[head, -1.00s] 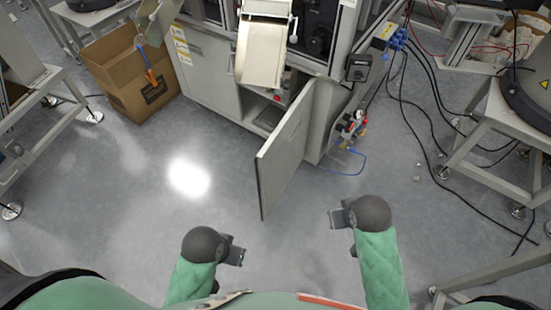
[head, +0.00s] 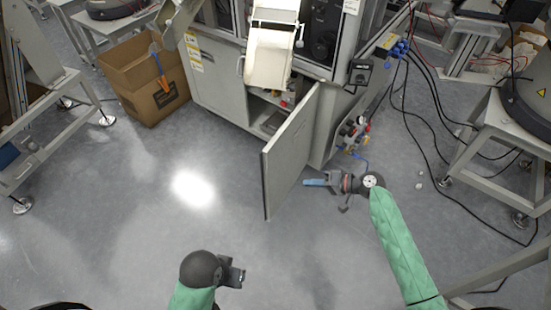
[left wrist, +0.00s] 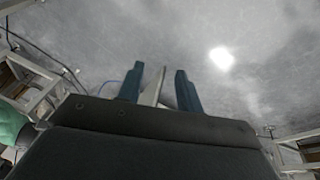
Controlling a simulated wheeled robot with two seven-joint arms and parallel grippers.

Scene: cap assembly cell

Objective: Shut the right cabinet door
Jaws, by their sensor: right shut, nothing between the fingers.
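The right cabinet door (head: 290,150) is a grey panel that stands wide open, swung out from the cabinet front toward me. Its narrow edge faces me, and it also shows in the left wrist view (left wrist: 154,86), beyond the fingers. My right gripper (head: 306,182) is shut and empty, just right of the door's outer face and close to it; I cannot tell whether it touches. My left gripper (head: 240,275) is low over the floor, in front of the door and apart from it. Its blue fingers (left wrist: 160,88) are spread apart in the left wrist view.
The left cabinet door (head: 217,85) looks shut. The cabinet opening (head: 268,115) shows beside the open door. A cardboard box (head: 150,85) stands left of the cabinet. A valve unit (head: 352,132) and black cables (head: 437,145) lie to the right. The floor in front is clear.

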